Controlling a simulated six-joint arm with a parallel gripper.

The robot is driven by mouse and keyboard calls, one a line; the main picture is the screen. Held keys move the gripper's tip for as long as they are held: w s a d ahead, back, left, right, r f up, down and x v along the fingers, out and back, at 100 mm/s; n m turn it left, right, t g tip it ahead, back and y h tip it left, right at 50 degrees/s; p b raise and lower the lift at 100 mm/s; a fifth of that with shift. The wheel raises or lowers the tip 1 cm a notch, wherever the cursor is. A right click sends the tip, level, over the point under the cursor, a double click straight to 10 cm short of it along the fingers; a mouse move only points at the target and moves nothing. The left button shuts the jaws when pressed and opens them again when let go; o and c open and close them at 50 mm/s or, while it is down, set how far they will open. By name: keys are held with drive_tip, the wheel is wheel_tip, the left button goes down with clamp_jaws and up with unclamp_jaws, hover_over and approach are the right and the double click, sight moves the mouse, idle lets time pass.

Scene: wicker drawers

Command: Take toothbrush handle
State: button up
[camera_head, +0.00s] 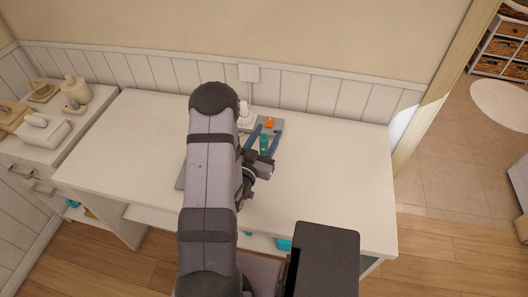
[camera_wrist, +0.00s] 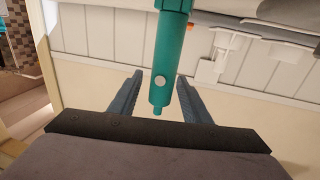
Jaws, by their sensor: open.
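The toothbrush handle is a teal cylinder with a pale round button and a narrow tip. In the wrist view the toothbrush handle (camera_wrist: 168,62) stands out between the two blue fingers of my gripper (camera_wrist: 158,92), with a visible gap on each side. In the head view the toothbrush handle (camera_head: 264,143) shows as a small teal piece between the open fingers of my gripper (camera_head: 262,136), over the table. My arm hides part of the table around it. I cannot tell whether the handle touches the table or a holder.
The white table (camera_head: 330,170) has free room on its right. A grey item with an orange part (camera_head: 270,122) and a white object (camera_head: 244,112) stand near the gripper by the wall. A side cabinet (camera_head: 50,150) with bottles and boxes adjoins on the left.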

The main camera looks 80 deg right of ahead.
drive_tip(key=shift+s+d, duration=0.1)
drive_tip(key=shift+d, duration=0.65)
clamp_jaws()
drive_tip(key=shift+r, duration=0.15)
wheel_tip(320, 180, up, 10)
idle(0.5)
